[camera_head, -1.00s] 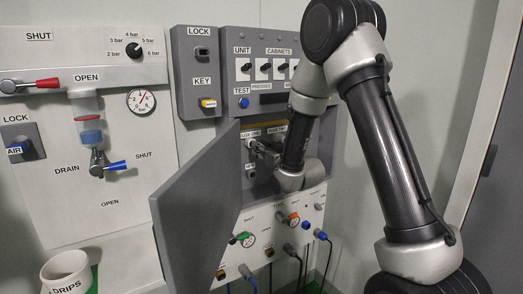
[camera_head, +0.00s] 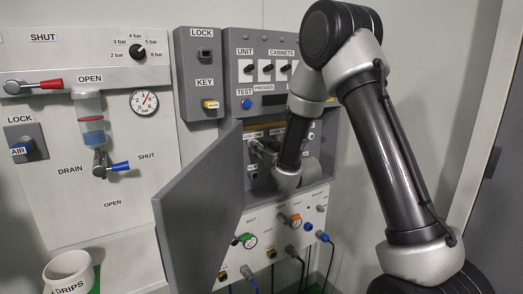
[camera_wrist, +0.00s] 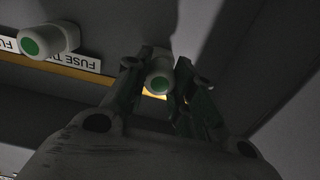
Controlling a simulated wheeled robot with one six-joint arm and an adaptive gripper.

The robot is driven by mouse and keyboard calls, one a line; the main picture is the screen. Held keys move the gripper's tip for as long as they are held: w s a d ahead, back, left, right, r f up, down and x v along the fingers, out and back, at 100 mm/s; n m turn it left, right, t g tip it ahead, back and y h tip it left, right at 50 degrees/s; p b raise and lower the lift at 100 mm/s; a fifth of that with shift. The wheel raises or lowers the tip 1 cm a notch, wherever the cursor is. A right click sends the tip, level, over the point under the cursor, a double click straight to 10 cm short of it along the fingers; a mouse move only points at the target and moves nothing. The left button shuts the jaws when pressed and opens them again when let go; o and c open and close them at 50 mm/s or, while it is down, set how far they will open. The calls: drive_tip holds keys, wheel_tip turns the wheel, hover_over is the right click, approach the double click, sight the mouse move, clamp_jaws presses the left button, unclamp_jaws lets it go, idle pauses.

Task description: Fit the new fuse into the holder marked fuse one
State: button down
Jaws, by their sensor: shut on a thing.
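My gripper (camera_wrist: 157,88) is shut on a pale fuse with a green end (camera_wrist: 160,83), which sits between its two fingers in the wrist view. In the head view my gripper (camera_head: 261,148) reaches into the open cabinet, close to the label for fuse one (camera_head: 252,135). The holder for fuse one is hidden behind the fuse and fingers. I cannot tell how far the fuse is in it. In the wrist view, which is upside down, a similar green-ended fuse (camera_wrist: 42,41) stands at the left, beside the fuse two label (camera_wrist: 77,60).
The open grey cabinet door (camera_head: 200,215) stands to the left of my gripper. A panel of switches (camera_head: 266,68) is above. A yellow strip (camera_wrist: 70,72) runs along the cabinet in the wrist view.

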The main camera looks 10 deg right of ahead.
drive_tip(key=shift+w+a, duration=0.15)
drive_tip(key=shift+w, duration=0.3)
drive_tip(key=c, duration=1.1)
unclamp_jaws()
drive_tip(key=v, duration=0.7)
drive_tip(key=shift+s, duration=0.2)
